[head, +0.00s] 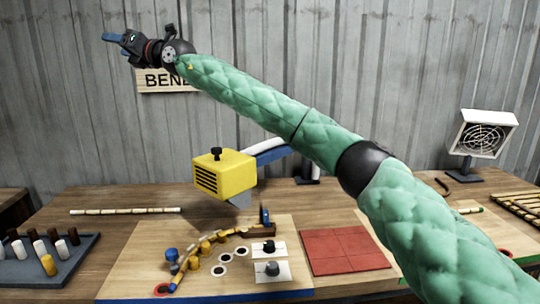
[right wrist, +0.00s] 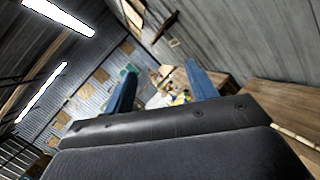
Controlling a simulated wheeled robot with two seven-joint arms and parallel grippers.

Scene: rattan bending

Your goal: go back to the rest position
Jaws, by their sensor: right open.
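My right gripper (head: 116,40) is in the upper left of the head view, raised high in front of the wall. Its arm, in a green padded sleeve, crosses the picture from the lower right. In the right wrist view its two blue fingers (right wrist: 160,88) stand wide apart with nothing between them. It is well above the bench and touches nothing that I can see. My left gripper is not in view. A curved rattan piece (head: 205,246) lies along several yellow pegs on the wooden board (head: 135,262).
A yellow slatted box (head: 224,174) stands behind the board, below my arm. A peg tray (head: 74,273) is at left, a straight rattan pole (head: 125,211) behind it. A red tiled mat (head: 343,250) lies near the middle. A white fan-like unit (head: 482,133) stands at right, partly bare bench around it.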

